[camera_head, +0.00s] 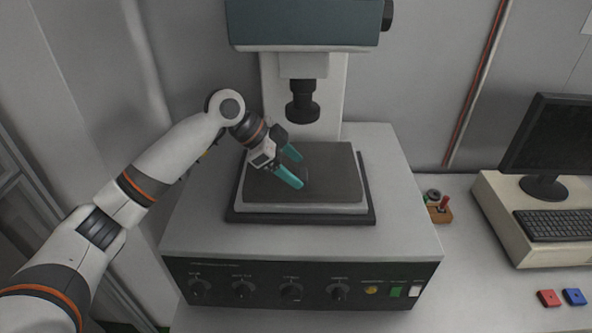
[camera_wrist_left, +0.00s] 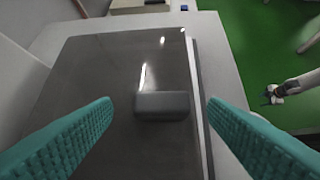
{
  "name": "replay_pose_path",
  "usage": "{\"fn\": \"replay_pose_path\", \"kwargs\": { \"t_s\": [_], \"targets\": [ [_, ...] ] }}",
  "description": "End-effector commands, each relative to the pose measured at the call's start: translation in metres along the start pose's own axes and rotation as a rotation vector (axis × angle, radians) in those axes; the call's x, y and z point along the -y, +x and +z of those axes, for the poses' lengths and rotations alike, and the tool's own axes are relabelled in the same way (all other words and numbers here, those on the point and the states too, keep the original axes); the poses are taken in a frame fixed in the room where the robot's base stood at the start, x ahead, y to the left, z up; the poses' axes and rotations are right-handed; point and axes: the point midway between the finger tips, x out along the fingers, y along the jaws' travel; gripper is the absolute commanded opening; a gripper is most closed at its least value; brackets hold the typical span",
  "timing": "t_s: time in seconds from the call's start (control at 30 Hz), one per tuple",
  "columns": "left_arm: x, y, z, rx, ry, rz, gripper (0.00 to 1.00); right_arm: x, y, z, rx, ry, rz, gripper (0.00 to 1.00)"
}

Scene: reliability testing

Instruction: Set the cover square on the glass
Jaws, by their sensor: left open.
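A flat dark cover (camera_head: 335,165) lies on the stage of the measuring machine, above a lighter slab edge (camera_head: 300,208). In the left wrist view the cover (camera_wrist_left: 95,75) fills the middle, with a grey block-like handle (camera_wrist_left: 162,106) on it. A lighter strip shows along its right side. I cannot make out the glass apart from the slab. My left gripper (camera_head: 291,168) is open, its teal fingers above the cover, one on each side of the handle with gaps. A white arm with a dark tip (camera_wrist_left: 272,93), apparently my right one, is small in the left wrist view.
The machine's column and dark lens (camera_head: 302,105) stand just behind the stage. A knob panel (camera_head: 300,285) is in front. To the right are a small joystick box (camera_head: 438,208), a monitor (camera_head: 552,140), a keyboard (camera_head: 555,225) and red and blue blocks (camera_head: 560,298).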

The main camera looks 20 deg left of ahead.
Motion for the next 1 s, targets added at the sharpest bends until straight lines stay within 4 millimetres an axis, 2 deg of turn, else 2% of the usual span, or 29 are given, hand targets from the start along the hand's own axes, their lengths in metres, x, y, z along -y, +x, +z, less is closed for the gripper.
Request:
{"fn": "replay_pose_path", "kwargs": {
  "t_s": [0.3, 0.5, 0.67, 1.0],
  "targets": [
    [-0.001, -0.067, -0.002, 0.0, 0.001, 0.005, 0.68, 0.0, 0.02, -0.002, 0.001, 0.0, 0.0, 0.52],
    [0.0, -0.095, -0.001, 0.0, 0.0, 0.002, 0.68, 0.0, 0.025, -0.002, 0.001, 0.0, 0.0, 0.52],
    [0.0, -0.103, 0.0, 0.001, 0.0, 0.001, 0.68, 0.0, 0.025, -0.002, 0.001, 0.0, 0.0, 0.52],
    [0.0, -0.104, 0.0, 0.001, 0.0, 0.001, 0.68, 0.0, 0.025, -0.002, 0.001, 0.0, 0.0, 0.52]
  ]
}}
